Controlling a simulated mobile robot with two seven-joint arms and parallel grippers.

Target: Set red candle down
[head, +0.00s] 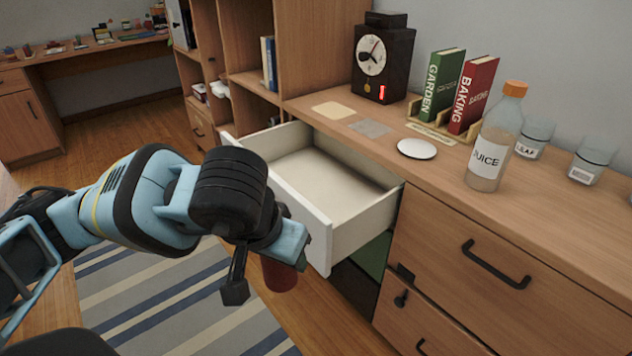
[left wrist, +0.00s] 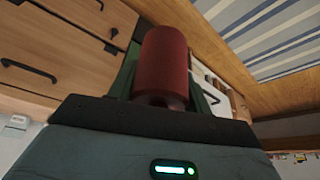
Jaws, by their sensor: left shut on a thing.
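The red candle (left wrist: 163,62) is a dark red cylinder that fills the middle of the left wrist view, between the fingers of my left gripper (left wrist: 165,85). In the head view the candle (head: 279,274) shows only in part, below my left gripper (head: 262,280), with the wrist hiding the rest. My left gripper is shut on it and holds it in the air over the floor, in front of the open drawer. My right gripper is not in view.
An open, empty-looking white drawer (head: 318,238) juts out beside my left gripper. The wooden counter (head: 575,222) holds a clock (head: 382,62), two books (head: 470,94), a white disc (head: 417,149), a juice bottle (head: 490,155) and jars (head: 592,160). A striped rug (head: 170,300) lies below.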

